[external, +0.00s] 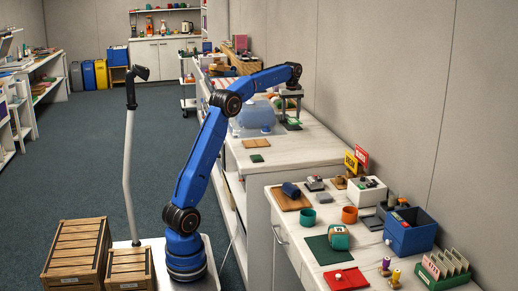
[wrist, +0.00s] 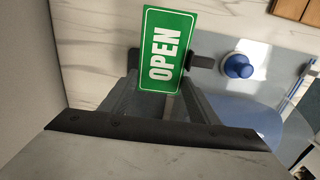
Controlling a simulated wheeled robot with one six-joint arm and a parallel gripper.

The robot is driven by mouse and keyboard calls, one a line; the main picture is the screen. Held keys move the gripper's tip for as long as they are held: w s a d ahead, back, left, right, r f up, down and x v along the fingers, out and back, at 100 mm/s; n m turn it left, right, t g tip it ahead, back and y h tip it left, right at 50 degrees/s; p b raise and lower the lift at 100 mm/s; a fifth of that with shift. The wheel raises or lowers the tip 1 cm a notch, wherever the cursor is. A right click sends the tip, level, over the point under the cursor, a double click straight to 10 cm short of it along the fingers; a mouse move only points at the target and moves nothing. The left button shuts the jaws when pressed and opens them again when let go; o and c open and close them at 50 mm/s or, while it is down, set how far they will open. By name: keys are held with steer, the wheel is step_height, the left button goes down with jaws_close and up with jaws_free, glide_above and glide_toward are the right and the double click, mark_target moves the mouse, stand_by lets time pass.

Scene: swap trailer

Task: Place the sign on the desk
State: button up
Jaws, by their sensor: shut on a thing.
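The sign is a green rectangle with a white border and the word OPEN in the wrist view (wrist: 166,50). My gripper (wrist: 168,62) is shut on it, with one dark fingertip at each side. In the external view my gripper (external: 291,117) reaches down over the far white marble-topped counter (external: 313,146); a small green patch at its tips looks like the sign. I cannot tell whether the sign touches the top. A nearer white desk (external: 291,231) with a drawer carries many small things.
A blue-lidded clear container (external: 256,113) stands left of my gripper. A green mat (external: 257,158) and a brown board (external: 256,143) lie on the far counter. The nearer desk holds a blue bin (external: 410,236), a red tray (external: 346,279) and cups. Bare counter lies right of the mats.

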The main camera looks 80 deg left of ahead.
mark_target(291, 118)
steer(key=shift+f, duration=2.2)
steer(key=o, duration=1.1)
steer(key=shift+f, duration=0.15)
steer(key=shift+o, duration=0.2)
step_height(291, 118, up, 12)
steer(key=shift+f, duration=0.1)
steer(key=o, duration=0.7)
steer(key=shift+r, duration=0.25)
steer(key=shift+c, duration=0.2)
